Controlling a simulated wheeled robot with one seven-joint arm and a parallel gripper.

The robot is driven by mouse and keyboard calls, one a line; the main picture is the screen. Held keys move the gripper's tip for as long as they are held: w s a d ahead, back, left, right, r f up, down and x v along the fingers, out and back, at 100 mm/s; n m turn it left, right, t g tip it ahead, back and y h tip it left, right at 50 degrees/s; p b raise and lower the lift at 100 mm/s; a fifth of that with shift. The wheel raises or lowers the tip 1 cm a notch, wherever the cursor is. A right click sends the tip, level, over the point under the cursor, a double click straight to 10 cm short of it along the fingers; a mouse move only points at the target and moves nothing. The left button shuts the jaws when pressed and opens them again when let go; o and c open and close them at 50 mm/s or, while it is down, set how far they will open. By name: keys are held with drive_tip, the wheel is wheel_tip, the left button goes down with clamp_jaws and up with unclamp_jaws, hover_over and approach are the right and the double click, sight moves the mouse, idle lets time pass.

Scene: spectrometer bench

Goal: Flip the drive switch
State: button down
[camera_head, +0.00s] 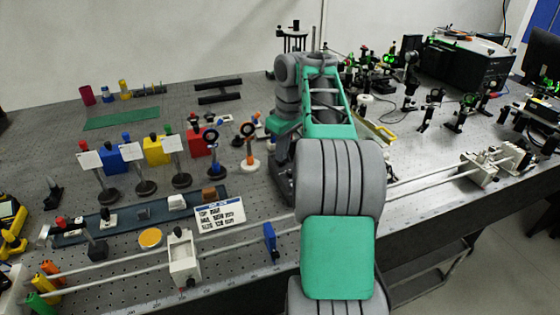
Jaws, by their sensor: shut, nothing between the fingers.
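I cannot pick out the drive switch for certain; it may be too small to tell or hidden behind my arm. My arm crosses the middle of the view and bends down to the bench. My gripper (286,198) points down just left of the arm, low over the bench near the rails. It is shut and empty, and its fingertips are dark and partly hidden. A white carriage (183,262) with a black knob sits on the rails at the front left. Another pale mechanism (484,168) sits at the rails' right end.
A printed card (220,215) and a blue plate (268,243) are left of my gripper. White cards on posts (131,157) and coloured blocks (156,151) stand at the left. Optics mounts and a large black box (466,68) crowd the back right. Bare bench shows at the right centre.

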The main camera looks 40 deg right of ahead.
drive_tip(key=shift+f+b, duration=0.3)
drive_tip(key=shift+f, duration=0.1)
drive_tip(key=shift+r, duration=0.15)
wheel_tip(320, 180, up, 7)
drive_tip(key=p, duration=0.7)
